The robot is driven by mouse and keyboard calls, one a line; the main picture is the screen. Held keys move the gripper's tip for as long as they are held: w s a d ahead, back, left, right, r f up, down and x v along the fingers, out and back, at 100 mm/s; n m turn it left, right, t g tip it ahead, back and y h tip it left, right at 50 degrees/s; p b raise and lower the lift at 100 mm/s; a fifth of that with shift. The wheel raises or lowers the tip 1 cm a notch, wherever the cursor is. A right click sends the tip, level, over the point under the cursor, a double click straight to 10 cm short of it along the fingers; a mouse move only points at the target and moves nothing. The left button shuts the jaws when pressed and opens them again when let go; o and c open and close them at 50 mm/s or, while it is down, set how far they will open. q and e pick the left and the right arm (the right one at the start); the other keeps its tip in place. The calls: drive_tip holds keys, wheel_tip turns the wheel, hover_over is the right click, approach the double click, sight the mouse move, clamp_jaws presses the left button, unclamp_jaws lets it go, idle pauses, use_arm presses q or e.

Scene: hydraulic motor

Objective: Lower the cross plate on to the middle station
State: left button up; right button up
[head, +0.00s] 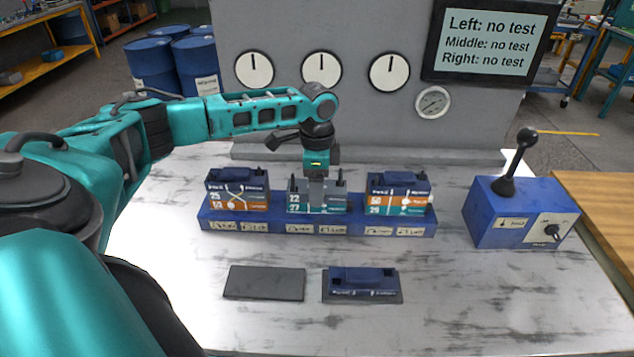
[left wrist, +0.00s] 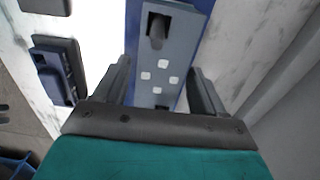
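The middle station (head: 333,203) has a teal label and stands in the blue rack. Its top shows in the left wrist view (left wrist: 160,92), grey-blue with four pale squares and an upright peg at one end. My left gripper (head: 316,200) points down over it. In the left wrist view its two fingers (left wrist: 163,80) stand wide apart on either side, with no plate visible between them. A dark blue plate with a raised block (head: 362,275) lies on the right front pad; it also shows in the left wrist view (left wrist: 54,68). I cannot tell which plate is the cross plate.
The left station (head: 238,190), with crossed lines on its label, and the right station (head: 398,195) carry dark blue tops. An empty dark pad (head: 264,283) lies at front left. A blue lever box (head: 515,215) stands at right. A grey panel with gauges (head: 365,125) rises behind.

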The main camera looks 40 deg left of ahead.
use_arm(q)
drive_tip(key=shift+o, duration=0.9)
drive_tip(key=shift+f, duration=0.1)
wheel_tip(320, 180, up, 13)
drive_tip(key=shift+d, duration=0.1)
